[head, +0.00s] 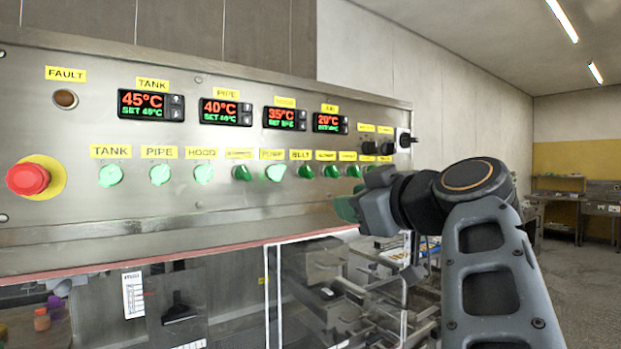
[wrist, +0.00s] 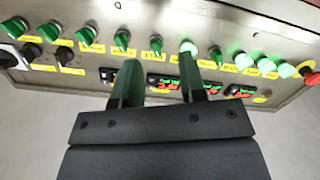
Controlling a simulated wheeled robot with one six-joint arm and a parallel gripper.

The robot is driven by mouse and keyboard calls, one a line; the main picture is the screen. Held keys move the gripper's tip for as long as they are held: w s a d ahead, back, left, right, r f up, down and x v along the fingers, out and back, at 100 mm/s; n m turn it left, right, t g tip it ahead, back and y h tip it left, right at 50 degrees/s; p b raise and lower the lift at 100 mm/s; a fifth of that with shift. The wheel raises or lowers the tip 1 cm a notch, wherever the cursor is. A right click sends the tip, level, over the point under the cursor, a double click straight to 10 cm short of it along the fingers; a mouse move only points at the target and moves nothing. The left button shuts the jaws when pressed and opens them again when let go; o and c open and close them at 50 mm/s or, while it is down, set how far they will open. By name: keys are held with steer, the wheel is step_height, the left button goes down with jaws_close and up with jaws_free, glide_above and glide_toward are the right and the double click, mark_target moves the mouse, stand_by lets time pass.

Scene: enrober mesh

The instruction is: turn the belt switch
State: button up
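The belt switch (head: 306,172) is a dark green knob under a yellow label on the steel panel, in the row's right half. In the wrist view the panel appears upside down, and the belt switch (wrist: 155,43) shows beyond the gap between my fingers. My gripper (wrist: 159,66) is open and empty, its two green-tipped fingers pointing at the panel. In the head view my gripper (head: 348,206) is below and to the right of the belt switch, apart from it. The finger shapes are hard to make out there.
A lit pump switch (head: 275,172) sits just left of the belt switch, and another dark green knob (head: 332,171) just right. A red emergency button (head: 28,179) is at far left. Temperature displays (head: 226,112) sit above the row. A clear-sided machine (head: 320,285) stands below the panel.

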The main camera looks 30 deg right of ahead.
mark_target(311, 173)
step_height(311, 173, up, 4)
steer(key=n+t, duration=0.1)
steer(key=n, duration=0.1)
steer(key=w+p, duration=0.1)
steer(key=w, duration=0.3)
steer(key=w+a+p, duration=0.1)
steer(key=w+p, duration=0.1)
steer(key=w, duration=0.2)
steer(key=w+p, duration=0.2)
steer(key=w, duration=0.2)
steer(key=shift+a+r, duration=0.1)
steer(key=shift+a, duration=0.25)
steer(key=c, duration=0.7)
